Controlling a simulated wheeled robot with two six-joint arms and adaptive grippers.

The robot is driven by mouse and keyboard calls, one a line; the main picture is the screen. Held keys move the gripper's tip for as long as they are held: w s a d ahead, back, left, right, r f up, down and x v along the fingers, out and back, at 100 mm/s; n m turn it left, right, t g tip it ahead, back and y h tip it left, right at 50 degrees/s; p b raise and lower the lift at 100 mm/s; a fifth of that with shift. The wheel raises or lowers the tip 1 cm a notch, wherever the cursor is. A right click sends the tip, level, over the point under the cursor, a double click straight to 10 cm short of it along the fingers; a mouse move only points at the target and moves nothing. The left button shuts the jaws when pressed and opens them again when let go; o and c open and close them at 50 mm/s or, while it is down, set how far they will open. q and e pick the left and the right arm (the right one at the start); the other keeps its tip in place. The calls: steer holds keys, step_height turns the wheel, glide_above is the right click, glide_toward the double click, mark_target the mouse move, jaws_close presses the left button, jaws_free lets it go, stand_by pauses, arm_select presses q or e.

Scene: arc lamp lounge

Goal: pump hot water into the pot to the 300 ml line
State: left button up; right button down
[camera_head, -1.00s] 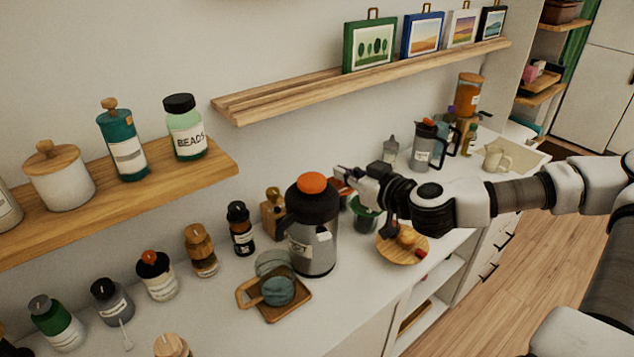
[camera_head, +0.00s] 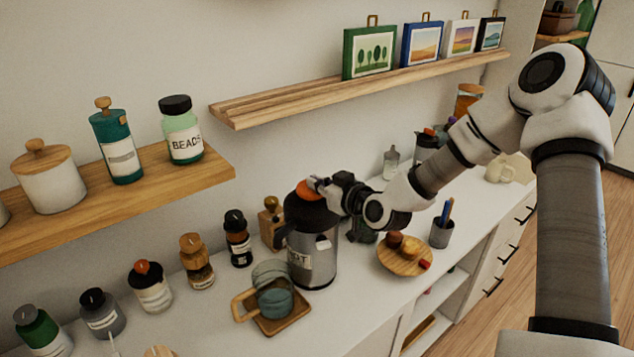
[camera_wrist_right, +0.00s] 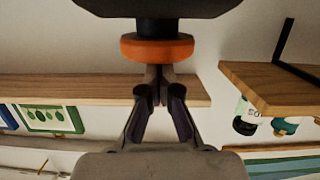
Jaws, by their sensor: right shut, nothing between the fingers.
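The airpot (camera_head: 313,258) is a grey flask with a black top and a round orange pump button (camera_head: 307,190). My right gripper (camera_head: 316,184) is shut and empty, its fingertips at the button. In the right wrist view the closed fingers (camera_wrist_right: 159,75) meet the orange button (camera_wrist_right: 157,48), apparently touching it; how far it is pressed I cannot tell. The clear pot (camera_head: 262,285) with a wooden handle stands in front of the airpot on a wooden coaster (camera_head: 290,318). Teal shows in its lower part; no level line is readable. My left gripper is not in view.
Several jars, such as an orange-topped one (camera_head: 150,287), line the counter at left. A round wooden plate (camera_head: 392,262) with small items and a pen cup (camera_head: 440,235) stand at right. A wooden shelf (camera_head: 250,112) with pictures hangs above.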

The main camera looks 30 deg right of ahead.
steer(key=shift+a, duration=0.15)
step_height(320, 180, down, 2)
steer(key=shift+f+b, duration=0.1)
steer(key=shift+b, duration=0.85)
steer(key=shift+s, duration=0.1)
